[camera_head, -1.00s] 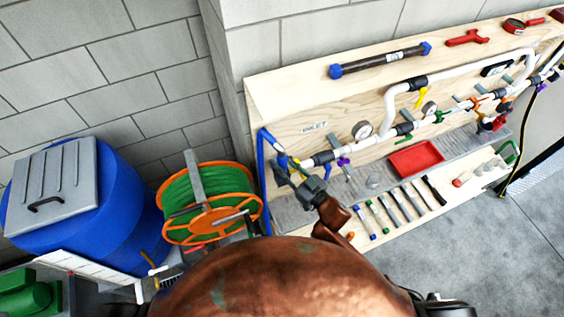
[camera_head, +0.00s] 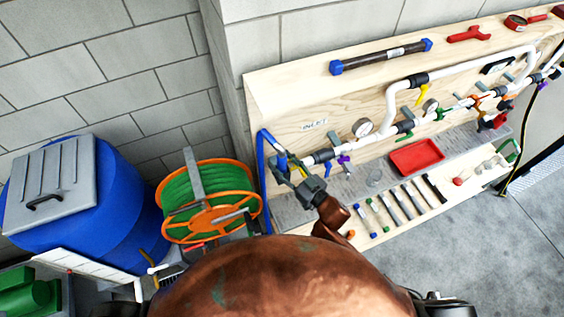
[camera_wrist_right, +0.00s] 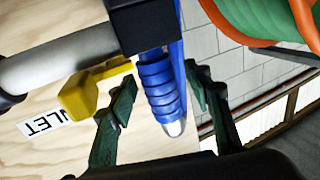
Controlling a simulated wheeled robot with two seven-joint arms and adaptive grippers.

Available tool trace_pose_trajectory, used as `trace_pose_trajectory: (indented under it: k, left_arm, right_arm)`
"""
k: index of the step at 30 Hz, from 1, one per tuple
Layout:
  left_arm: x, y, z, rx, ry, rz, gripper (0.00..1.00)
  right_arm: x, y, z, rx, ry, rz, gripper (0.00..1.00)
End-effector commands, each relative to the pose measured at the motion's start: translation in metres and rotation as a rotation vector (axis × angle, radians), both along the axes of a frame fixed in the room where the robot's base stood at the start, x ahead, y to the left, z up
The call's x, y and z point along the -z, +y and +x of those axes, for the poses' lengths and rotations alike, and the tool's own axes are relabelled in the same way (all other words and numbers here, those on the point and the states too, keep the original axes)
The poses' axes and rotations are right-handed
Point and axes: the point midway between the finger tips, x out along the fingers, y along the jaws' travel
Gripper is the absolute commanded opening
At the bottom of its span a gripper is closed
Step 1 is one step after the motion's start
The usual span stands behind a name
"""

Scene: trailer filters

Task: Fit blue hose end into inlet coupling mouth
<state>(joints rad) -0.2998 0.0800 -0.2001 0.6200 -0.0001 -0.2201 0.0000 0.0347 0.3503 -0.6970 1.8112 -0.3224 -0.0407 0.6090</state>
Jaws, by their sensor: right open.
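In the right wrist view, the blue hose end (camera_wrist_right: 160,88) is a ribbed blue sleeve with a silver tip. It lies between the two green fingers of my right gripper (camera_wrist_right: 160,108), which is open, with a gap on each side. The black inlet coupling (camera_wrist_right: 142,22) sits just above it, joined to a white pipe. I cannot tell whether the hose end is inside the coupling mouth. In the head view, my right gripper (camera_head: 287,174) is at the board's left end, beside the looped blue hose (camera_head: 263,160). My left gripper is out of view.
A yellow valve handle (camera_wrist_right: 80,96) stands close to the left finger. The head view shows a green hose reel (camera_head: 210,205) and a blue barrel (camera_head: 120,210) at left. A red tray (camera_head: 416,156) and several tools lie right of the gripper on the bench.

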Motion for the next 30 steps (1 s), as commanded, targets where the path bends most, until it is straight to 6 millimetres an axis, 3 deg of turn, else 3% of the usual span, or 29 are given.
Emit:
trace_pose_trajectory:
  k: [8,21,30]
  left_arm:
    - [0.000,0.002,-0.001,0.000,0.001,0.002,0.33]
    - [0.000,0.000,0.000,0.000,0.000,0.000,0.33]
    - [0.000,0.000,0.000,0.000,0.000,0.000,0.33]
  right_arm:
    - [0.002,-0.006,-0.006,0.001,0.003,-0.001,0.46]
    - [0.001,-0.060,-0.069,0.001,0.003,-0.001,0.46]
    - [0.000,-0.079,-0.090,0.000,0.000,0.000,0.46]
